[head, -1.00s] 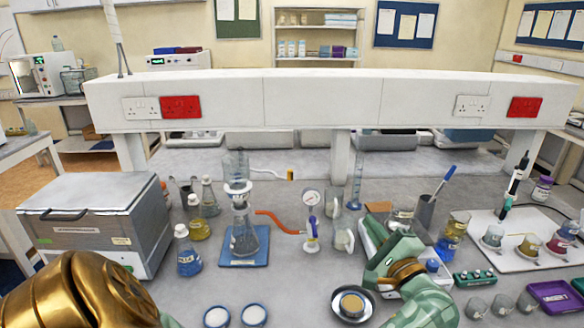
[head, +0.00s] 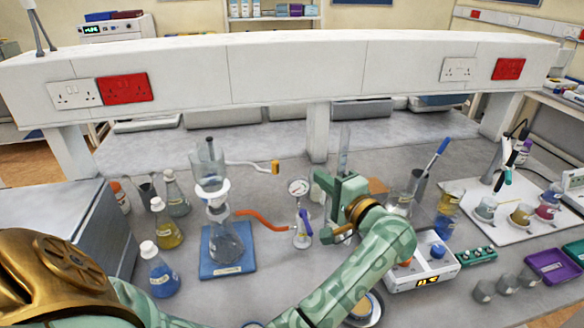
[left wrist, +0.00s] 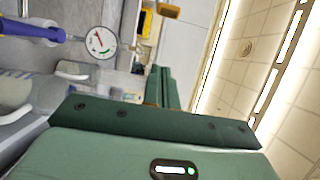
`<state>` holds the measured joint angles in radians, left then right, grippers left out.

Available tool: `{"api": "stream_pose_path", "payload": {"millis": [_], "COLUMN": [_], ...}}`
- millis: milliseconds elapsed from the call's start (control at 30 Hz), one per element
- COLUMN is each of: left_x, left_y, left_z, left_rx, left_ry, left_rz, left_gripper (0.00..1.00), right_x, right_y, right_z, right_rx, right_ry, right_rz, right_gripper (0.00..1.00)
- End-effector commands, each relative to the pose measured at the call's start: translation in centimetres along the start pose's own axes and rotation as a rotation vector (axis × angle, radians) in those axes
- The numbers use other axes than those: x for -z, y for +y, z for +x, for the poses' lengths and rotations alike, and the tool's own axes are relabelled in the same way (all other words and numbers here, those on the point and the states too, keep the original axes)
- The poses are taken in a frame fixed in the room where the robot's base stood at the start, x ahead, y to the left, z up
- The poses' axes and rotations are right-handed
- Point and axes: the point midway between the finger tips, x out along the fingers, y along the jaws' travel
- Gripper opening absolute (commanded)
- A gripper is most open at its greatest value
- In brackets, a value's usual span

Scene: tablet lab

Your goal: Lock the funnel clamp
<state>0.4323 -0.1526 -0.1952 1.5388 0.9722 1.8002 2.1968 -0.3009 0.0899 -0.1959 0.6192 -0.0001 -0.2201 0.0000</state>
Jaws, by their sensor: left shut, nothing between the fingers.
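The filter assembly stands left of centre: a glass funnel (head: 209,160) with a white collar on a flask (head: 226,243) on a blue base. A thin white lever with a yellow tip (head: 275,167) sticks out to the right from the funnel; I take it as the clamp's lever. A yellow piece (left wrist: 168,10) shows at the top of the left wrist view. My left gripper (head: 321,181) is right of the lever, apart from it, behind and right of the gauge (head: 299,187). Its fingers (left wrist: 160,88) are together and empty. My right gripper is not seen.
An orange hose (head: 262,217) runs from the flask to the gauge stand with its purple valve (head: 304,218). Bottles and flasks stand left of the assembly. A white device (head: 425,265) and a tray (head: 520,205) are at right. A white shelf beam (head: 290,75) crosses behind.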

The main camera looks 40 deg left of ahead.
Motion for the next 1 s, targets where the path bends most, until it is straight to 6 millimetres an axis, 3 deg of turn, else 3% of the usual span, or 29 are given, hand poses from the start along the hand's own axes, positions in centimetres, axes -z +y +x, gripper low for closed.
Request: {"api": "stream_pose_path", "payload": {"millis": [167,567,800,1000], "left_x": [0.0,-0.1,-3.1,-3.8], "left_y": [-0.2,-0.3,-0.3,-0.1], "left_z": [1.8,10.1,8.9,8.6], "left_rx": [0.004,0.003,0.001,0.001], "left_ry": [-0.002,-0.002,0.000,-0.001], "left_rz": [0.001,0.002,0.001,0.001], "left_gripper": [0.00,0.00,0.00,0.00], "right_x": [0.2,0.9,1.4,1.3], "right_y": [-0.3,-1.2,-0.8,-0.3], "right_z": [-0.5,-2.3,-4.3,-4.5], "right_rx": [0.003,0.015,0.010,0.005], "right_ry": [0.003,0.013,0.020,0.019], "right_rz": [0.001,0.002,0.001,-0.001], "right_gripper": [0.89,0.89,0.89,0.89]}}
